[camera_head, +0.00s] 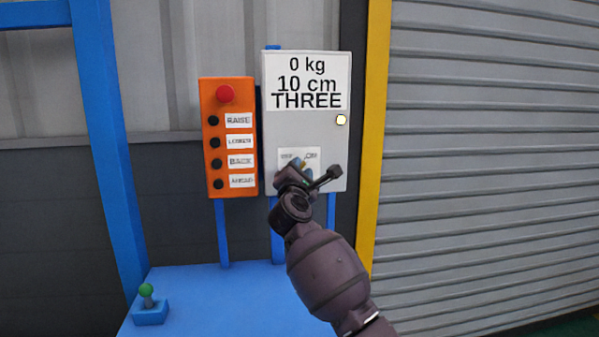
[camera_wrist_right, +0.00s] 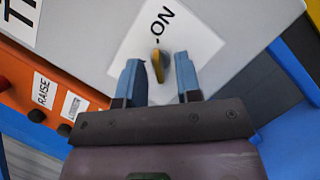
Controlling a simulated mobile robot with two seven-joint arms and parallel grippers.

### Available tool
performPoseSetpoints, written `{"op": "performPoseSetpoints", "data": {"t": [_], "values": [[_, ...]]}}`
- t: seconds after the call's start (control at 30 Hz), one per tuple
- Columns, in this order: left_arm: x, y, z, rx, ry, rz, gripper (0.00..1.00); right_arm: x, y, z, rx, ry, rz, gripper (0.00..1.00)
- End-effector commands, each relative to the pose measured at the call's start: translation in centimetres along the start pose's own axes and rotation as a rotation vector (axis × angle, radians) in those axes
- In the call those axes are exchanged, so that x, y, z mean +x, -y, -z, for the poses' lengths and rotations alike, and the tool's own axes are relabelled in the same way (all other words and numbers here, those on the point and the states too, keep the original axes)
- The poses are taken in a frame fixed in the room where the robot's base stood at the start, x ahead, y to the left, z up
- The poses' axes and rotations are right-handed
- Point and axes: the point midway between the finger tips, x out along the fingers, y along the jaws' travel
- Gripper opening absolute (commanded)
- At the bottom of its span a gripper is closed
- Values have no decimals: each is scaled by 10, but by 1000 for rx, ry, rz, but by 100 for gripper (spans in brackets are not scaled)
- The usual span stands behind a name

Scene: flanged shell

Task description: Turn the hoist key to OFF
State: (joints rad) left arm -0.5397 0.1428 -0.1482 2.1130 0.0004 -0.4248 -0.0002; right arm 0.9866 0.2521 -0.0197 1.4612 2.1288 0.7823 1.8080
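The hoist key (camera_wrist_right: 157,66) is a small brass-coloured key on a white label plate (camera_wrist_right: 190,42) with "ON" printed beside it. The plate is low on the grey control box (camera_head: 308,128); in the head view its small print is too blurred to read, and my gripper covers the key area. My right gripper (camera_head: 297,165) is at the plate. In the right wrist view its two blue fingers (camera_wrist_right: 160,78) are apart, one on each side of the key, with gaps visible. An OFF mark is not visible in the wrist view. My left gripper is not in view.
The box's display (camera_head: 307,82) reads 0 kg, 10 cm, THREE. A round lamp (camera_head: 341,120) on its right looks pale and lit. An orange button pendant (camera_head: 229,138) with a red top button is close on the left. A green-knobbed lever (camera_head: 147,291) stands on the blue table (camera_head: 225,300).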

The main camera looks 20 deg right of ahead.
Motion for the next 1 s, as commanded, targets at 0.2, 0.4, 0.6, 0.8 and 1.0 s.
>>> {"op": "performPoseSetpoints", "data": {"t": [0.2,0.4,0.6,0.8,1.0], "values": [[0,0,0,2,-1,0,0,0,0,0,0,0,0,17],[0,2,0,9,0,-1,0,0,0,0,0,0,0,0],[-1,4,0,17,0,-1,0,0,0,0,-7,0,-3,0],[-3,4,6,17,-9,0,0,0,0,-1,-61,0,-24,0],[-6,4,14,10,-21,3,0,0,0,-3,-184,1,-76,0]]}}
